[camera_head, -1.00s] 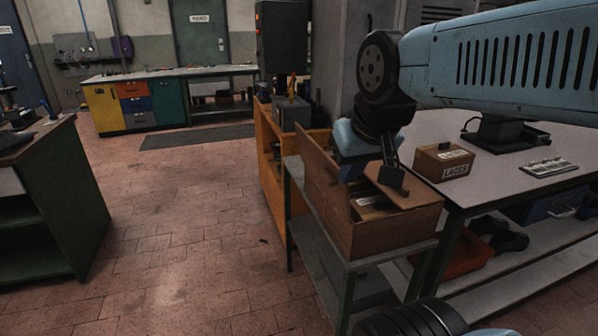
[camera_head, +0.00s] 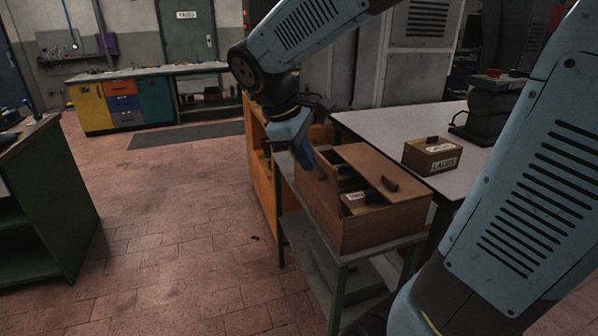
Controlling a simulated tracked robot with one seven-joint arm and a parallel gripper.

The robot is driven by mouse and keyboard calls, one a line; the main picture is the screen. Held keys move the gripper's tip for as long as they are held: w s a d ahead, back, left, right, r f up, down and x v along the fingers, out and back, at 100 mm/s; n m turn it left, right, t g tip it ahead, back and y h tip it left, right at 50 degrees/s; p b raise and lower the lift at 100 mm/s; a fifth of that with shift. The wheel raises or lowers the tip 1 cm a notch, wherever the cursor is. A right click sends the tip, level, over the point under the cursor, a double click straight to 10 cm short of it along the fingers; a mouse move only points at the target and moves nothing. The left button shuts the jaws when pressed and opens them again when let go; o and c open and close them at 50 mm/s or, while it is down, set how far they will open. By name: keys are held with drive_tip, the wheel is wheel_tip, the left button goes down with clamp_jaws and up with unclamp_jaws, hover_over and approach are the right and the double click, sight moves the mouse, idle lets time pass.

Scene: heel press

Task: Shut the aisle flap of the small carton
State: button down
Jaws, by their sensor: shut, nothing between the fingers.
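The small carton (camera_head: 385,228) is a brown open-topped box on a narrow green-legged stand. Its aisle flap (camera_head: 322,205) stands up along the left side, towards the open floor. The opposite flap (camera_head: 372,165) lies over the right part of the top and has a dark tab. The gap between the flaps shows dark contents and a white label (camera_head: 355,196). My gripper (camera_head: 318,176) is shut and empty at the upper far end of the aisle flap. I cannot tell whether it touches the flap.
A small labelled box (camera_head: 431,157) stands on the grey table (camera_head: 378,124) to the right. An orange shelf unit (camera_head: 259,165) stands behind the stand (camera_head: 345,262). My own arm fills the right side.

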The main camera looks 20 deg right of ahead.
drive_tip(key=w+a+f+n+h, duration=0.4)
drive_tip(key=w+a+n+h, duration=0.2)
drive_tip(key=w+a+n, duration=0.35)
drive_tip(key=d+r+x, duration=0.2)
drive_tip(key=x, duration=1.1)
drive_tip(key=shift+w+r+m, duration=0.25)
drive_tip(key=shift+m, duration=0.1)
drive_tip(key=shift+a, duration=0.1)
drive_tip(key=shift+r, duration=0.1)
